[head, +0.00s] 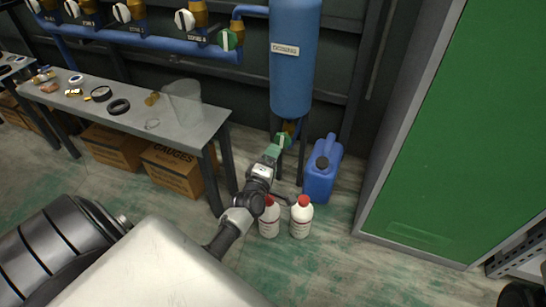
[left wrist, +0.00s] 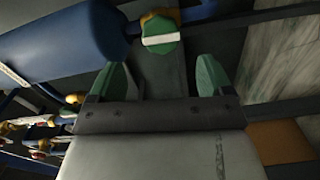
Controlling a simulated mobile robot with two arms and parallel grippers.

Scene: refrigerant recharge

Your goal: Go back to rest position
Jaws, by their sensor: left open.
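My left gripper (head: 272,151) reaches up from the lower left toward the bottom of the blue tank (head: 292,70). In the left wrist view, its two green fingers stand wide apart with nothing between them (left wrist: 162,75). A green valve knob with a white bar (head: 284,140) sits under the tank. In the left wrist view the knob (left wrist: 160,32) lies just beyond the fingertips, between their lines. I cannot tell for sure whether they touch it. My right gripper is not clearly seen.
Two white bottles with red caps (head: 300,217) and a blue jerrycan (head: 322,170) stand on the floor close to my left arm. A grey workbench (head: 180,125) with small parts is at left, cardboard boxes (head: 170,168) beneath. A green cabinet (head: 450,130) is at right.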

